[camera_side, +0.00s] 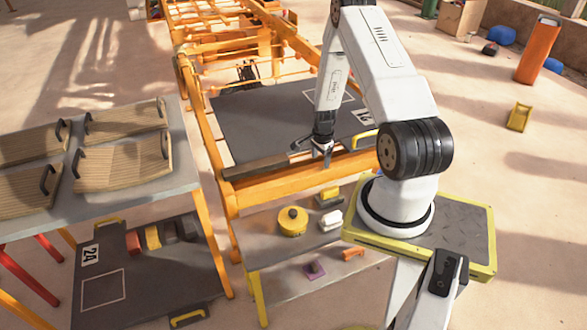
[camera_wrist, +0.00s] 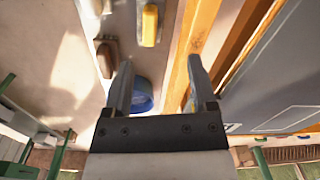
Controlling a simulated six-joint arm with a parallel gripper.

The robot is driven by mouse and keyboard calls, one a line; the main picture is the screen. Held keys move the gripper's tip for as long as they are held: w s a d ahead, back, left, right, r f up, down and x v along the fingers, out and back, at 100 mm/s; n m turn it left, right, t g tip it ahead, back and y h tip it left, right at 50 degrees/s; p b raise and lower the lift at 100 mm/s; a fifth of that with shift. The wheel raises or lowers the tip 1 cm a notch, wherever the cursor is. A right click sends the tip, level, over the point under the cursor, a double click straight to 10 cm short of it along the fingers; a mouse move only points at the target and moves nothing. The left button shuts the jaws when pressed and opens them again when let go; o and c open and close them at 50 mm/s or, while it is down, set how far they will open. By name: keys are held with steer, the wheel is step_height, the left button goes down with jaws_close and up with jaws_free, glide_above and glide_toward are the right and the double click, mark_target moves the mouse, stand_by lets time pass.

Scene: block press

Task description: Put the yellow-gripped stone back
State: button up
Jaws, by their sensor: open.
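In the wrist view, a yellow piece (camera_wrist: 149,25) with a greyish edge lies ahead of the fingertips and may be the same stone. My gripper (camera_side: 323,153) is open, pointing down above the orange front beam, higher than the shelf and behind the stone in the side view. In the wrist view my gripper (camera_wrist: 160,68) shows two separated fingers with nothing held between them.
An orange beam (camera_wrist: 183,70) runs between the shelf and the dark upper plate (camera_side: 255,118). A long brown bar (camera_side: 255,168) lies along the beam.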

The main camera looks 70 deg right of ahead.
steer(key=w+a+r+n+t, duration=0.1)
steer(key=w+a+r+n, duration=0.45)
steer(key=a+r, duration=0.2)
steer(key=w+a+r+n, duration=0.4)
steer(key=a+r+n, duration=0.2)
steer(key=a+r, duration=0.15)
steer(key=s+a+r+n, duration=0.2)
steer(key=a+r+n, duration=0.1)
steer(key=a, duration=0.3)
steer(key=s+a+r+n+t, duration=0.1)
steer(key=a+r+n, duration=0.2)
steer(key=a+n, duration=0.2)
steer(key=s+a+r+n, duration=0.2)
steer(key=a+n, duration=0.3)
steer(key=a, duration=0.3)
steer(key=shift+s+a+r, duration=0.3)
steer(key=shift+a+r, duration=0.1)
steer(key=shift+r, duration=0.5)
